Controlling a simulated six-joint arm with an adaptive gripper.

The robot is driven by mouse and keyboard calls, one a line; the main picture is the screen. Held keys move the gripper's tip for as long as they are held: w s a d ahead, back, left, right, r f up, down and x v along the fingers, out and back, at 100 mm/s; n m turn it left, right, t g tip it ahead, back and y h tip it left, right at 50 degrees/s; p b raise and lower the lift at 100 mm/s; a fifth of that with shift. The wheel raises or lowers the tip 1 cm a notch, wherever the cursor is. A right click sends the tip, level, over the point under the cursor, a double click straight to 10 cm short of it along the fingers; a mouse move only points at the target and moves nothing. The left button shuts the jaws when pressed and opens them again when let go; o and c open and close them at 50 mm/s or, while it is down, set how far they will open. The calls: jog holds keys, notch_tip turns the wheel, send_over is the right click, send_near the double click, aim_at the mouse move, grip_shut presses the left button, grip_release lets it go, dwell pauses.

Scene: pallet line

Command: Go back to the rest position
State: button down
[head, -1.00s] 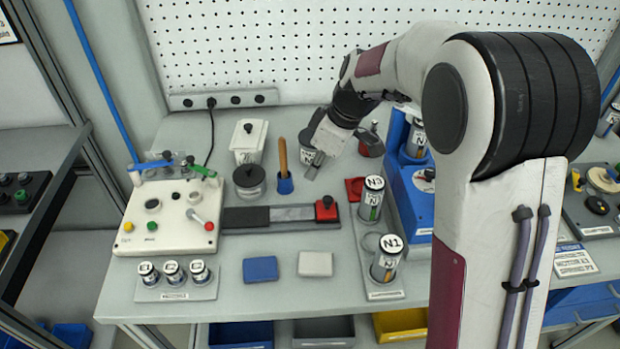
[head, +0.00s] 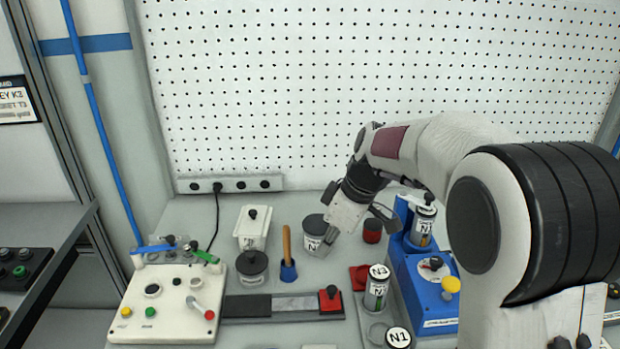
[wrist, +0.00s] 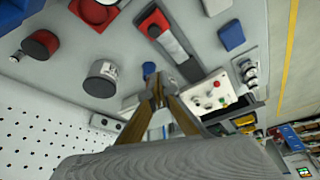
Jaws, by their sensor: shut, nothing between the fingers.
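My gripper (head: 328,243) is shut and empty in the head view. It hangs above the bench, just in front of the dark-lidded N-marked canister (head: 314,228) and partly over it. I cannot tell whether they touch in that view. In the wrist view my gripper (wrist: 155,92) points down towards the bench, with the canister (wrist: 101,78) apart from it to the left. My arm reaches in from the right of the head view.
Near the gripper stand a wooden-handled tool in a blue holder (head: 288,270), a red jar with a dark lid (head: 372,232) and a blue machine (head: 408,277). The N3 can (head: 376,291) stands in front. A white control box (head: 165,305) is at left. The pegboard (head: 400,70) rises behind.

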jog(key=s+d+r+m+t+h, duration=0.1)
jog(key=s+d+r+m, duration=0.1)
jog(key=s, duration=0.8)
jog(key=s+d+r+m+t+h, duration=0.1)
jog(key=s+d+m, duration=0.4)
jog(key=s, duration=0.5)
jog(key=s+d+r+m+t+h, duration=0.1)
jog(key=s+d+r+m, duration=0.2)
jog(key=s, duration=0.7)
jog(key=shift+d+m+t+h, duration=0.2)
jog(key=shift+m+t+h, duration=0.15)
jog(key=shift+m, duration=0.95)
